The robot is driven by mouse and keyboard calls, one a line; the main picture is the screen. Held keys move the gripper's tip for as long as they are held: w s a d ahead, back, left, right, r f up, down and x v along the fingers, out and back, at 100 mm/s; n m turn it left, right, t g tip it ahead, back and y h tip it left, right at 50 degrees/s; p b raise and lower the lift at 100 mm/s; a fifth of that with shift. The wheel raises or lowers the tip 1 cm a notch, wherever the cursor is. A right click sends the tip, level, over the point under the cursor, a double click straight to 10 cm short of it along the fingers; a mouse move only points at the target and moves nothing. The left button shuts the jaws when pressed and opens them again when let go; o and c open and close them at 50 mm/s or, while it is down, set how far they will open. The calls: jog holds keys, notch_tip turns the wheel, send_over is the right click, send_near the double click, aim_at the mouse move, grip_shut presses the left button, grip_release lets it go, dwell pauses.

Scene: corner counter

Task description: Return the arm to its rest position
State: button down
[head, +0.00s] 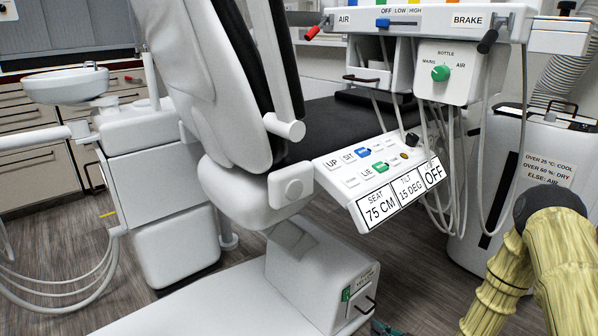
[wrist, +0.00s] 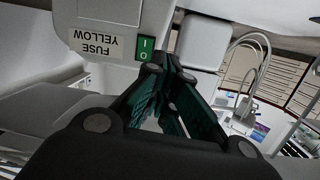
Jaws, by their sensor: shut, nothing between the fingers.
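My gripper (wrist: 172,64) is shut and empty in the wrist view, its dark fingers with teal pads meeting near the top centre. In the head view only a small teal and dark part of it (head: 386,328) shows at the bottom edge, low beside the chair's base box. My arm in its yellow ribbed sleeve (head: 567,262) shows at the lower right of the head view. The rest of the arm is out of frame. In the wrist view the fingertips appear near a green switch (wrist: 144,48) beside an upside-down "FUSE YELLOW" label (wrist: 96,43). I cannot tell whether they touch.
A white treatment chair (head: 205,115) stands in the middle, above its base box (head: 318,280). Its control panel (head: 385,185) reads seat 75 CM, tilt 15 DEG, OFF. Hoses hang below the instrument unit (head: 450,20). A white cabinet (head: 500,190) stands behind my arm.

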jog(key=s+a+f+m+g+h, duration=0.2)
jog(key=s+a+f+g, duration=0.15)
jog(key=s, duration=0.35)
jog(key=s+a+f+m+g+h, duration=0.1)
jog(key=s+a+f+g+h, duration=0.2)
jog(key=s, duration=0.4)
jog(key=s+d+m+g+h+p, duration=0.3)
jog(key=s+g, duration=0.4)
jog(key=s, duration=1.6)
notch_tip(320, 180, up, 38)
jog(key=h+p, duration=0.1)
jog(key=p, duration=3.6)
jog(key=shift+f, duration=0.2)
